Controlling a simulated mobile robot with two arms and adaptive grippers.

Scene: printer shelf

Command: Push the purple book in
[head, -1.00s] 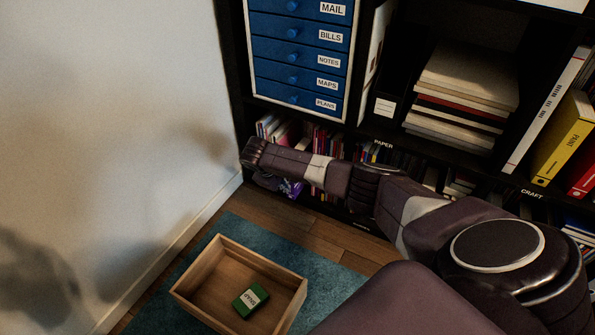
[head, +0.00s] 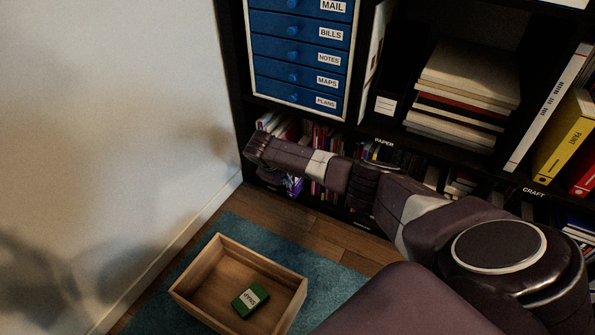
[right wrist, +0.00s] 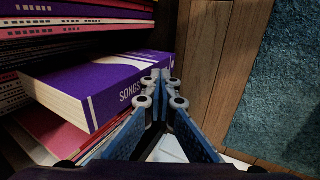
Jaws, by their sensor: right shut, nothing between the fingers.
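The purple book (right wrist: 100,88), with "SONGS" in white on it, juts out beyond the neighbouring books in the right wrist view. Only a small purple patch (head: 293,184) of it shows in the head view, below my right wrist on the lowest shelf. My right gripper (right wrist: 160,76) is shut and empty, its blue fingers meeting at the right end of the book's lettered side. I cannot tell whether the tips touch it. In the head view the fingers are hidden behind my right wrist. My left gripper is in neither view.
More books (right wrist: 75,32) lie beside the purple book, with a pinkish-red one (right wrist: 62,133) on its other side. A blue drawer unit (head: 300,48) stands above. A wooden crate (head: 190,305) holding a green box (head: 250,300) sits on the teal rug (head: 340,283). A white wall is at left.

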